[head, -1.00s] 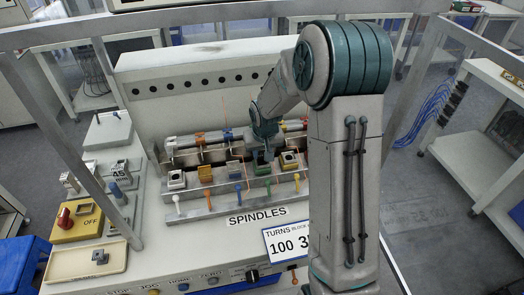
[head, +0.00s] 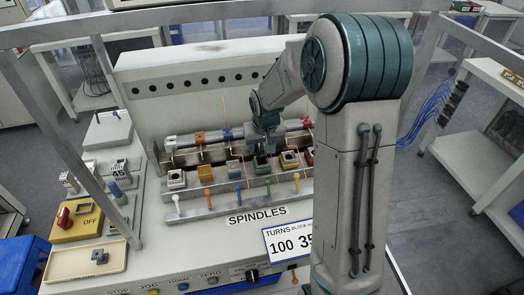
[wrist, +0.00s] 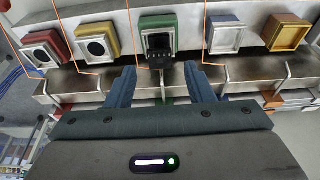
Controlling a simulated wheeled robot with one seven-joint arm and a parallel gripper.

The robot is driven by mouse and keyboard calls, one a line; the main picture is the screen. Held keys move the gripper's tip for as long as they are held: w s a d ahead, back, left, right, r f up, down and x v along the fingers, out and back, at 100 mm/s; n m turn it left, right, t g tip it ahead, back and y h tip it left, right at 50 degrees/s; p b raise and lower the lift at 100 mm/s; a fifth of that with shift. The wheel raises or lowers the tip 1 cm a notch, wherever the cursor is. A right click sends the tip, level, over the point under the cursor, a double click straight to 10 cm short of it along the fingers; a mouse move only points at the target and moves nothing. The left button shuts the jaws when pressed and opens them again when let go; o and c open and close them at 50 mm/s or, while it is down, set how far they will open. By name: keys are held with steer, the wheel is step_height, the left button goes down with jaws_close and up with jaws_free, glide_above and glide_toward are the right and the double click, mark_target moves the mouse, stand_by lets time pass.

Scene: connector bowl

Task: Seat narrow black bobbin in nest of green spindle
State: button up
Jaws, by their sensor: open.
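The green spindle's nest (head: 263,160) is in the spindle row in the head view. It is the green-topped block (wrist: 157,20) at the top middle of the wrist view. The black bobbin (wrist: 160,49) shows as a dark piece inside this nest's frame. I cannot tell whether it is fully down. My gripper (wrist: 160,83) is open and empty, its two blue-grey fingers apart in front of and clear of the green nest. In the head view, my gripper (head: 267,142) is just above and behind the green nest.
Red (wrist: 45,47), yellow (wrist: 97,44), blue (wrist: 227,35) and orange (wrist: 286,32) nests flank the green one closely. Thin orange threads run past the nests. Coloured levers stand in front.

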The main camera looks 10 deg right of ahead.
steer(key=v, duration=0.8)
steer(key=s+r, duration=0.2)
steer(key=s, duration=1)
steer(key=s+r, duration=0.2)
steer(key=s, duration=1)
steer(key=shift+s+r, duration=0.15)
steer(key=shift+s, duration=0.2)
steer(key=shift+c, duration=1.3)
steer(key=shift+a, duration=0.1)
